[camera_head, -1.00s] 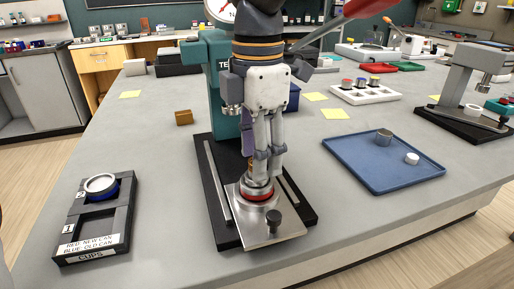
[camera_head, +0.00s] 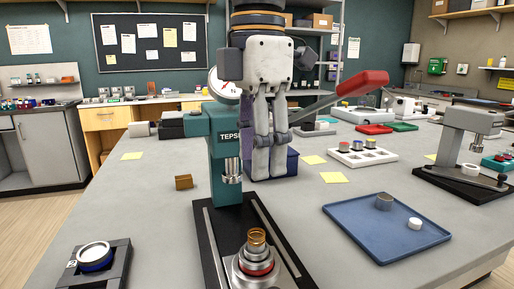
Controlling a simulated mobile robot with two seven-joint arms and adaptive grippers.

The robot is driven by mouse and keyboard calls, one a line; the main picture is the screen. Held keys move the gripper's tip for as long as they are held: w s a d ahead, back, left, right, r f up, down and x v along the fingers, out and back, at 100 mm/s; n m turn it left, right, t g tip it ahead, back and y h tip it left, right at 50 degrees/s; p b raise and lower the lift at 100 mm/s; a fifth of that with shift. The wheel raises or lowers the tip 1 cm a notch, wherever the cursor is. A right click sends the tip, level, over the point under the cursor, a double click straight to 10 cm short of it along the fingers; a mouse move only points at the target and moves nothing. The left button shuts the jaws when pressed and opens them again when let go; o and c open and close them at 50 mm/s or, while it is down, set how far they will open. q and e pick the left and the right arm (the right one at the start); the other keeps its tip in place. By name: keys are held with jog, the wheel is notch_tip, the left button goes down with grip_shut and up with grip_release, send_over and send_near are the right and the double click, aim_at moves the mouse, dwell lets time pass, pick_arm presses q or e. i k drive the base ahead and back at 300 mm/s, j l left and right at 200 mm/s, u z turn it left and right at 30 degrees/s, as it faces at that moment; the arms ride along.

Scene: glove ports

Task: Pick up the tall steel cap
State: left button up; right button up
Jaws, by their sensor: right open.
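On the press base, a steel fixture (camera_head: 245,272) holds a red-ringed part with a copper-coloured piece (camera_head: 256,240) on top. My left gripper is not in view.
A black cup holder (camera_head: 118,265) lies at lower left. A white rack (camera_head: 362,156) stands behind the tray. Another press (camera_head: 460,135) stands at right.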

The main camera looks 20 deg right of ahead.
aim_at(384, 201)
jog(key=k, duration=1)
